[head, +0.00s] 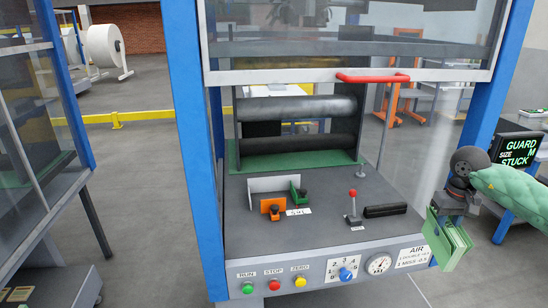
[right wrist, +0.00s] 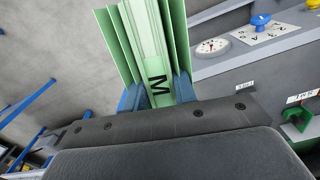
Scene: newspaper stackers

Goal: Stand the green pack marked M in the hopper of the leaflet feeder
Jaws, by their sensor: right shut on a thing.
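The green pack (head: 450,243) is a folded leaflet bundle at the right of the head view, outside the machine's right front post. In the right wrist view the pack (right wrist: 150,40) shows a black M on its spine. My right gripper (head: 452,203) is shut on it from above; its blue fingers (right wrist: 157,92) sit either side of the spine. On the machine deck, a white upright plate with a green side piece (head: 297,186) and an orange clamp (head: 271,208) looks like the feeder's hopper. It looks empty. My left gripper is out of view.
A glazed guard with a red handle (head: 373,77) hangs above the deck, its lower part open. The blue post (head: 487,85) stands near my right arm. A red-knobbed lever (head: 353,205) and black bar (head: 385,211) stand on the deck.

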